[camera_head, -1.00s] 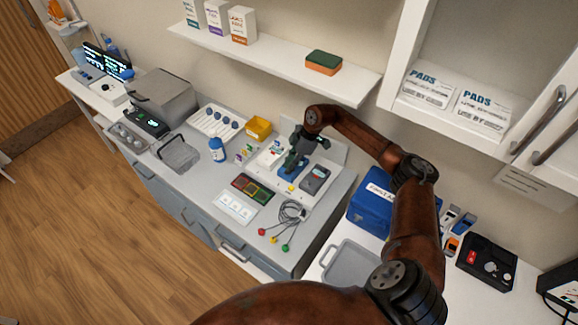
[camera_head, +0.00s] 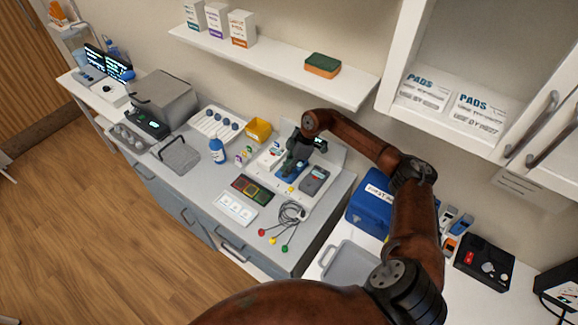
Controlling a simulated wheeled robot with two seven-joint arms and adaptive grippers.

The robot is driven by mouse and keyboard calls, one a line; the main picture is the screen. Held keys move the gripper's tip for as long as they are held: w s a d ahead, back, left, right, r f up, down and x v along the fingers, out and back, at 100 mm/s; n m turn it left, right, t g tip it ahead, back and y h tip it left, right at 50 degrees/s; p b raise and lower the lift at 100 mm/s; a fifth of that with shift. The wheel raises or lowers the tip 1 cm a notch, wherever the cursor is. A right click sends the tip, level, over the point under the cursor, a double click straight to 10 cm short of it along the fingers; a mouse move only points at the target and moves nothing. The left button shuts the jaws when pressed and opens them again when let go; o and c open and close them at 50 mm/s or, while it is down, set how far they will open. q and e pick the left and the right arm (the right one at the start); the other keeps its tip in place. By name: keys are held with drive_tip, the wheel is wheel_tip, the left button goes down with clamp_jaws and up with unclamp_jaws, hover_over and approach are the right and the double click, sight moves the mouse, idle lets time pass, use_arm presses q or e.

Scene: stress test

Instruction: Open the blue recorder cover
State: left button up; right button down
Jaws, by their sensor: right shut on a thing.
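The blue recorder (camera_head: 284,176) lies on the white panel on the grey counter, between a small white device (camera_head: 268,160) and a dark grey handheld device (camera_head: 315,178). My right gripper (camera_head: 291,164) reaches down over it from the right arm and is shut on what looks like its cover. The fingers and wrist hide most of the cover, so I cannot tell how far it is raised. My left gripper is not in view.
A yellow bin (camera_head: 258,130), a blue bottle (camera_head: 217,150) and coiled leads (camera_head: 291,212) are on the counter. A wall shelf (camera_head: 290,69) hangs above. A blue first-aid box (camera_head: 369,209) stands to the right, near my arm.

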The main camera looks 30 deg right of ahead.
sight(289, 179)
drive_tip(key=shift+s+a+r+p, duration=0.1)
drive_tip(key=shift+s+a+p, duration=0.25)
drive_tip(key=shift+a, duration=0.3)
drive_tip(key=shift+s+a+r+p, duration=0.1)
drive_tip(key=shift+s+a+p, duration=0.1)
drive_tip(key=shift+a+p, duration=0.35)
drive_tip(key=shift+s+a+f, duration=0.1)
drive_tip(key=shift+a, duration=0.25)
drive_tip(key=shift+f, duration=0.1)
drive_tip(key=c, duration=2)
unclamp_jaws()
drive_tip(key=shift+o, duration=0.2)
drive_tip(key=v, duration=0.7)
drive_tip(key=shift+d+r, duration=0.15)
drive_tip(key=shift+r, duration=0.05)
